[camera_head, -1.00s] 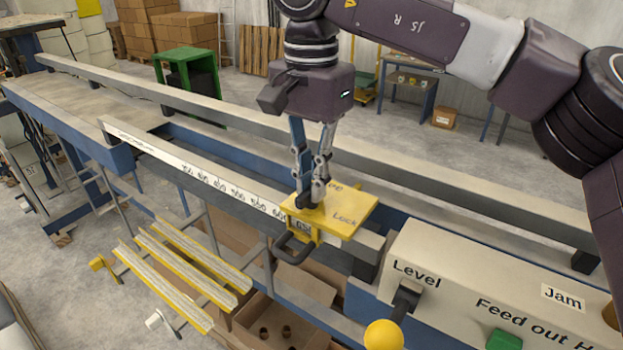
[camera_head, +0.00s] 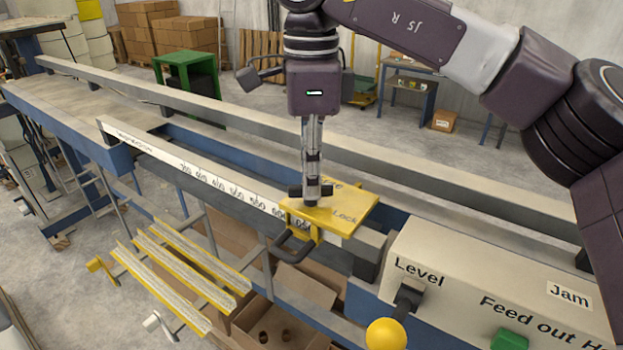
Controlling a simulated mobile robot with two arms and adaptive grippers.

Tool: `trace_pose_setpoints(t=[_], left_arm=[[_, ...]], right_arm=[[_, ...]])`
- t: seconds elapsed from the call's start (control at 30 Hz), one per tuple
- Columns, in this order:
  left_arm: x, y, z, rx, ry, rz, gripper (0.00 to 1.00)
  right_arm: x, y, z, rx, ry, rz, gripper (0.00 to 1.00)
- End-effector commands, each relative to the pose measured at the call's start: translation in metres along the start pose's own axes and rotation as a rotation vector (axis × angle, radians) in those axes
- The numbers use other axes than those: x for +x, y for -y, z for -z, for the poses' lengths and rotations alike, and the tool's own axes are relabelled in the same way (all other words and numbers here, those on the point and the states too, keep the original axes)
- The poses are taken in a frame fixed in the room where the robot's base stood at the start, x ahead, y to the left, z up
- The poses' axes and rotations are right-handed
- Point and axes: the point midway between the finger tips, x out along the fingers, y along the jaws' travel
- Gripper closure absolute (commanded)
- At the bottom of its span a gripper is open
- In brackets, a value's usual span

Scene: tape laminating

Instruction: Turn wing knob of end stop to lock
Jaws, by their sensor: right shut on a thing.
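The yellow end stop (camera_head: 345,214) sits on the white ruler rail, with "Lock" printed on its right part and another word at its back, partly hidden by my gripper. My right gripper (camera_head: 312,195) points straight down onto the left part of the end stop. Its fingers are shut on the dark wing knob (camera_head: 296,191) on top of the yellow plate. The fingers show edge-on, one behind the other, and hide much of the knob. My left gripper is not in view.
The ruler rail (camera_head: 190,172) runs to the back left. A beige control panel (camera_head: 480,275) with a yellow-balled lever (camera_head: 385,334) and green button stands at front right. A long grey beam (camera_head: 420,180) runs behind the end stop. Open cardboard boxes (camera_head: 262,318) lie below.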

Motion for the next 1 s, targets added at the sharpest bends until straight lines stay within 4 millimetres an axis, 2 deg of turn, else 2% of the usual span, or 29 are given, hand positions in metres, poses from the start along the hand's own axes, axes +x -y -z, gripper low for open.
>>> trace_pose_setpoints(t=[0.5,0.7,1.0], left_arm=[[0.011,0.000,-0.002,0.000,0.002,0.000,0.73],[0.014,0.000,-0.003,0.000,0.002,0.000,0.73],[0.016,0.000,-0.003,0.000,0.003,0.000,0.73]], right_arm=[[-0.001,0.000,0.000,0.459,0.001,0.003,1.00],[-0.001,0.000,0.000,0.580,0.002,0.003,1.00],[-0.002,0.000,0.000,0.672,0.002,0.003,1.00]])
